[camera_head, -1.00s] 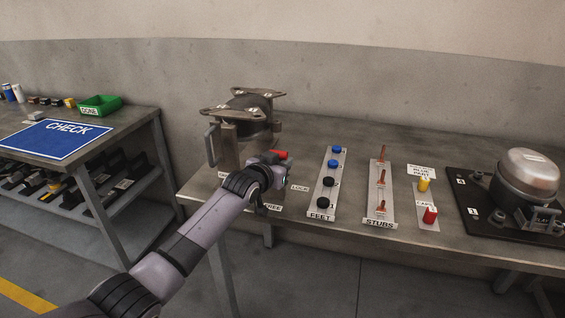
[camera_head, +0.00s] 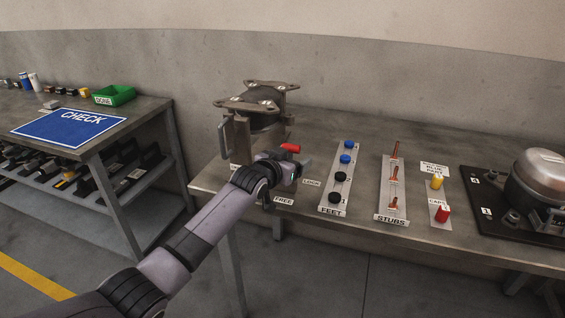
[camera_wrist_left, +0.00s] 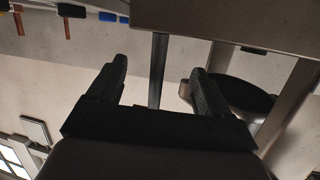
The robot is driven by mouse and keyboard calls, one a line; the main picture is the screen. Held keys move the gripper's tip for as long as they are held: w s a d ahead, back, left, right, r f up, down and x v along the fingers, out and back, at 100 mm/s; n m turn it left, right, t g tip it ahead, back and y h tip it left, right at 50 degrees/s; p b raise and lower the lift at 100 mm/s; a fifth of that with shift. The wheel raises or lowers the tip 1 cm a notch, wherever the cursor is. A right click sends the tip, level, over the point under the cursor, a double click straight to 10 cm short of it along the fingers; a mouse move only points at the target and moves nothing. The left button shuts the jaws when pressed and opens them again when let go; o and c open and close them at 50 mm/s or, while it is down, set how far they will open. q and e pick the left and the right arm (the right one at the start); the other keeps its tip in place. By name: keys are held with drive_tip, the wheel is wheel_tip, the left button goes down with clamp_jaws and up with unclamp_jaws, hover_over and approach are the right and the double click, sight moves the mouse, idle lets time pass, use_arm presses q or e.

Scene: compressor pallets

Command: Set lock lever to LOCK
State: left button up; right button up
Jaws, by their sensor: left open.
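The lock lever's red grip (camera_head: 290,148) shows at the front right of the metal fixture (camera_head: 240,140), just above and behind my left gripper. The FREE label (camera_head: 284,200) lies in front of the gripper, and the LOCK label (camera_head: 312,183) lies to its right. My left gripper (camera_head: 293,172) is open. Its two spread fingers also show in the left wrist view (camera_wrist_left: 160,85). There a dark upright bar (camera_wrist_left: 158,70) appears between them; I cannot tell whether it is the lever or whether the fingers touch it. The arm hides the lever's lower part.
Right of the labels lie the FEET strip (camera_head: 326,210) and STUBS strip (camera_head: 392,219), then yellow (camera_head: 437,182) and red (camera_head: 442,213) parts. A compressor (camera_head: 540,180) stands at far right. The CHECK table (camera_head: 140,113) with a green bin (camera_head: 114,95) is left, across a gap.

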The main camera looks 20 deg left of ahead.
use_arm(q)
drive_tip(key=v, duration=0.6)
drive_tip(key=shift+p, duration=0.3)
use_arm(e)
drive_tip(key=shift+r, duration=0.35)
use_arm(q)
drive_tip(key=shift+s+a, duration=0.1)
drive_tip(key=shift+a, duration=0.05)
